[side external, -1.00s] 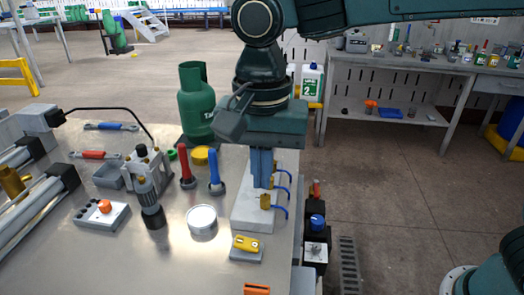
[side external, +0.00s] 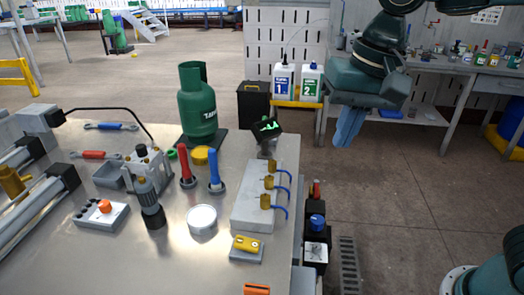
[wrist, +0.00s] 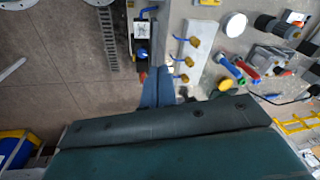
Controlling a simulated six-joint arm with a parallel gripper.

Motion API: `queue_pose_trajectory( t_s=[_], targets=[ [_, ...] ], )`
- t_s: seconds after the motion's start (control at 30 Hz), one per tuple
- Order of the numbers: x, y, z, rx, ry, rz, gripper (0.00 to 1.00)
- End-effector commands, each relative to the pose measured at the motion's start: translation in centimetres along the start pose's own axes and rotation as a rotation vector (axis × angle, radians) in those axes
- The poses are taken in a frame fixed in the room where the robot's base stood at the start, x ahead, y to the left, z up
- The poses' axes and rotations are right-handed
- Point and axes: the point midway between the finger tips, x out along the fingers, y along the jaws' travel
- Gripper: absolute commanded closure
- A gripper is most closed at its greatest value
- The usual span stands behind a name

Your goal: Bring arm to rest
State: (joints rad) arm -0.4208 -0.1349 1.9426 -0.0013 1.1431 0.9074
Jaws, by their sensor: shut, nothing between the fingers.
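My gripper (side external: 348,127) hangs in the air to the right of the metal worktable (side external: 255,281), beyond its right edge and above the floor. Its blue fingers point down, sit together and hold nothing. In the wrist view my gripper's fingers (wrist: 157,89) are side by side, with the floor to the left and the table edge to the right of them.
On the table stand a white block with brass fittings and blue hoses (side external: 251,207), a green gas bottle (side external: 197,105), and red (side external: 184,165) and blue (side external: 215,170) handled tools. A back bench (side external: 455,68) with bottles stands behind my gripper. Open floor (side external: 400,200) lies below.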

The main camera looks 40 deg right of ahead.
Motion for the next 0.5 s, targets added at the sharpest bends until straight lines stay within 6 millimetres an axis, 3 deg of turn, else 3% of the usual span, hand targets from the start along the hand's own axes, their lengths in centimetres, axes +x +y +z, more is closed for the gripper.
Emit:
queue_pose_trajectory(
  t_s=[0.1, 0.5],
  targets=[
    [-0.7, 3.3, 0.0, -0.065, 0.043, -0.026, 1.0],
    [-0.8, 12.7, 2.1, -0.312, 0.207, -0.049, 1.0]
  ],
)
